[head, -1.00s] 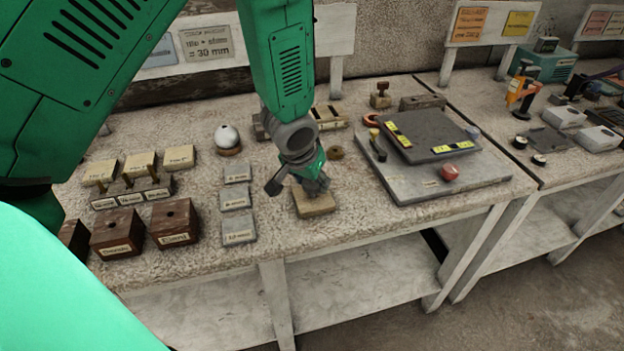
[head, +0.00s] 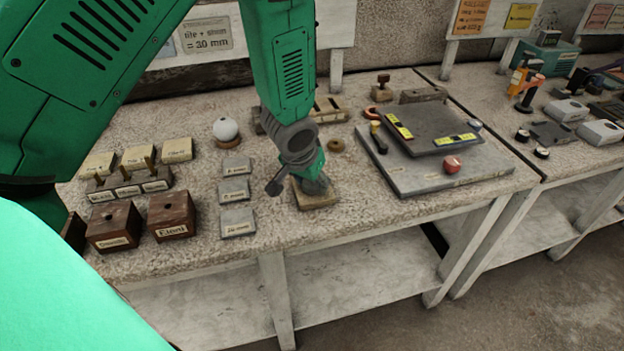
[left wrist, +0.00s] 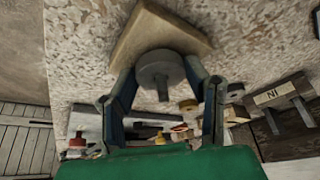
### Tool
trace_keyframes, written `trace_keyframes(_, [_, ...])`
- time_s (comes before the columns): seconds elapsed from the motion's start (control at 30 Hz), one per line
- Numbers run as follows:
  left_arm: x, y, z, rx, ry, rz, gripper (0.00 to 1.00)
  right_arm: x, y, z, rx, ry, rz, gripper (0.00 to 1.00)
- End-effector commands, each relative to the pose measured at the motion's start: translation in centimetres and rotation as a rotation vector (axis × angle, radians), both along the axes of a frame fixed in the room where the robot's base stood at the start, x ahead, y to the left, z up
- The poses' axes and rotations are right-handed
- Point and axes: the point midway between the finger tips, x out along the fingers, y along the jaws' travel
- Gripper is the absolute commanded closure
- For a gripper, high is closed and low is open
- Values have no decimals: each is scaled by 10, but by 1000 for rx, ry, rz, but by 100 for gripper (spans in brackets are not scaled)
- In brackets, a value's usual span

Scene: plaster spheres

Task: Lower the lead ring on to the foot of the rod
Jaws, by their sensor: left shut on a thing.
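The lead ring (left wrist: 160,68) is a thick grey disc between the fingertips of my left gripper (left wrist: 162,78) in the left wrist view. A thin dark rod (left wrist: 163,92) pokes out through its middle, so the ring is around the rod. The rod's foot is a pale wooden block (left wrist: 138,38) just behind the ring; I cannot tell whether they touch. In the head view my left gripper (head: 314,184) points down over the wooden block (head: 318,202) and hides the ring and rod. My right gripper is not in view.
Grey labelled plates (head: 237,190) lie left of the block. A brown ring (head: 336,145) lies behind it. A white ball (head: 225,129) stands farther left. A large grey slab (head: 440,177) with a dark plate fills the right. The bench front before the block is clear.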

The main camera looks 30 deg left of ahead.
Motion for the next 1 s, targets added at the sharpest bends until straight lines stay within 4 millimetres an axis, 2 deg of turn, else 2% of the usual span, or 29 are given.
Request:
trace_keyframes(0.2, [1, 0, -6, 0, -2, 0, 99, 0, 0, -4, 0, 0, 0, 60])
trace_keyframes(0.23, [1, 0, -5, 0, -2, 0, 47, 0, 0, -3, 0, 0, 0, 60])
trace_keyframes(0.27, [1, 0, -5, 0, -2, 0, 37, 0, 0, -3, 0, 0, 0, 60])
trace_keyframes(0.3, [1, 0, -4, 0, -2, 0, 33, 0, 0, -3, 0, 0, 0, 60])
trace_keyframes(0.83, [0, 0, -5, 0, 0, 0, 33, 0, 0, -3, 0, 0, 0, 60])
trace_keyframes(1.0, [0, 0, 1, 0, 0, 0, 33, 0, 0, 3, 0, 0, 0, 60])
